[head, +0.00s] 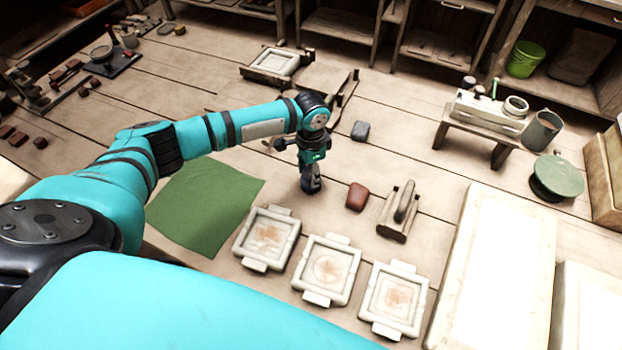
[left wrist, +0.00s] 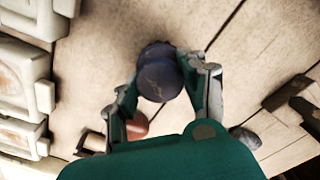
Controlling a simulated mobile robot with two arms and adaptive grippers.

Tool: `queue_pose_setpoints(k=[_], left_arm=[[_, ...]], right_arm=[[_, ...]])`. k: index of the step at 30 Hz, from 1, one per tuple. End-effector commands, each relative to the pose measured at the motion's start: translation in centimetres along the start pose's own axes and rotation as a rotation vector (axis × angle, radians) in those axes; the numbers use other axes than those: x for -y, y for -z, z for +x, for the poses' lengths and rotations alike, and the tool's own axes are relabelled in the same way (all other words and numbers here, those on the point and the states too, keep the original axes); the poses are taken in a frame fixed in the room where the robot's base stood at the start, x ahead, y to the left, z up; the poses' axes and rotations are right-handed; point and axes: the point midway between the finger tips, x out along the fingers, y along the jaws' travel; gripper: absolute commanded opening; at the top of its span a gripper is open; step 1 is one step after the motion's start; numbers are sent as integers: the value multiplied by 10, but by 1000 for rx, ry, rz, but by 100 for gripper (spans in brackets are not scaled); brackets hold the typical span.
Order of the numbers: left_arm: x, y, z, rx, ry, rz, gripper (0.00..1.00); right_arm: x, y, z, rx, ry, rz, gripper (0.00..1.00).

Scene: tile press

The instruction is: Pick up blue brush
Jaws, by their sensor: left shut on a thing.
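The blue brush (head: 311,185) shows as a small dark blue rounded piece at the tip of my left gripper (head: 312,169). In the left wrist view, the brush (left wrist: 158,72) sits between the two fingers of the left gripper (left wrist: 168,78), which is shut on it. Its round dark blue end faces the camera, and the rest of it is hidden. The brush is low over the plank table or touching it; I cannot tell which. My right gripper is not in view.
A green cloth (head: 205,205) lies left. White tile moulds (head: 328,297) line the front. A small bench (head: 484,127) stands at right.

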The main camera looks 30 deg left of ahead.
Motion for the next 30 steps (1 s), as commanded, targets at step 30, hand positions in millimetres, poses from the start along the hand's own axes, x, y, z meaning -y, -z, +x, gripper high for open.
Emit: queue_pose_setpoints(k=[30], left_arm=[[0,0,-101,-1,0,-1,10]], right_arm=[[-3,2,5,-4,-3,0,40]])
